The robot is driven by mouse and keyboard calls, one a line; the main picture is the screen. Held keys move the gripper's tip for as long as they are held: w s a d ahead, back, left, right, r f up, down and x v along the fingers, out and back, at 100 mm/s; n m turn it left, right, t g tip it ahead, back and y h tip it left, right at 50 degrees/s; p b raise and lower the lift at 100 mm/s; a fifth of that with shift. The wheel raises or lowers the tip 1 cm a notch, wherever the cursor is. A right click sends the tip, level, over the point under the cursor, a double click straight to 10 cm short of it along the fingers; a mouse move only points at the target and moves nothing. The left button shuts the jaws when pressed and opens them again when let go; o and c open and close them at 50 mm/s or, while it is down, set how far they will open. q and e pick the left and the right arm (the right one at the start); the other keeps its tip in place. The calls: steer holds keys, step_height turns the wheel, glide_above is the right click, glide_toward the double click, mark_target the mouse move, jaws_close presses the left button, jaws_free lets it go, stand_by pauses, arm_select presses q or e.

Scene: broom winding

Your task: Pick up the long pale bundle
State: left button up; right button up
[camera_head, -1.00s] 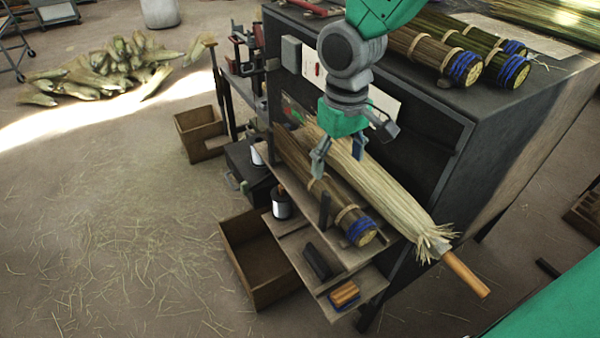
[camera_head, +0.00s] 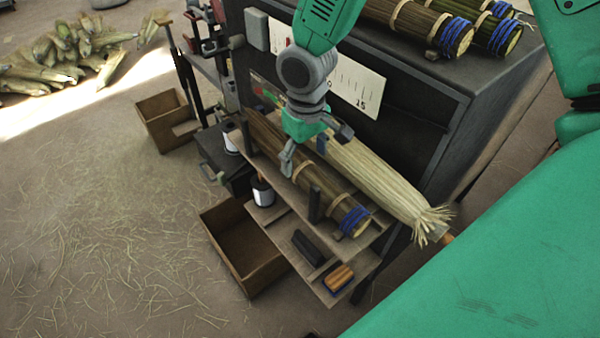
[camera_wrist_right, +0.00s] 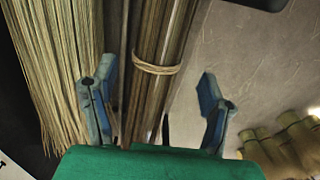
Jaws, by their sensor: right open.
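The long pale bundle (camera_head: 375,180) lies on the upper shelf at the side of the dark cabinet, with frayed straw at its near end and an orange-brown handle tip beyond. In the right wrist view the pale bundle (camera_wrist_right: 50,70) is at the left, outside the fingers. My right gripper (camera_head: 304,153) is open above the shelf, close to both bundles. In the right wrist view the open right gripper (camera_wrist_right: 155,105) has a tied brown bundle (camera_wrist_right: 158,35) between its fingers in the picture; contact cannot be told. My left gripper is not in view.
The brown bundle with blue bands (camera_head: 330,192) lies beside the pale one. More banded bundles (camera_head: 430,28) lie on the cabinet top. A wooden crate (camera_head: 245,250) stands below left. A lower shelf holds small blocks (camera_head: 338,278). The floor at left is open, with scattered straw.

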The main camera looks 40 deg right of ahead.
steer(key=f, duration=0.1)
steer(key=d+f, duration=0.2)
steer(key=shift+f, duration=0.35)
steer(key=shift+w+a+f, duration=0.1)
steer(key=shift+a+f, duration=0.2)
steer(key=shift+a, duration=0.45)
steer(key=shift+a+f, duration=0.3)
steer(key=shift+a, duration=0.55)
steer(key=c, duration=0.7)
steer(key=shift+d, duration=0.4)
steer(key=c, duration=0.6)
steer(key=shift+s+d+f, duration=0.15)
steer(key=shift+s+d, duration=0.1)
steer(key=shift+d, duration=0.55)
steer(key=shift+c, duration=0.3)
steer(key=shift+w+a+r, duration=0.1)
steer(key=shift+a+r, duration=0.1)
steer(key=shift+c, duration=0.2)
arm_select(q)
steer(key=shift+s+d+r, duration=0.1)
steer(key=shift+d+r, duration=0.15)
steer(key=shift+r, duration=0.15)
arm_select(e)
step_height(320, 180, up, 18)
steer(key=shift+a, duration=0.4)
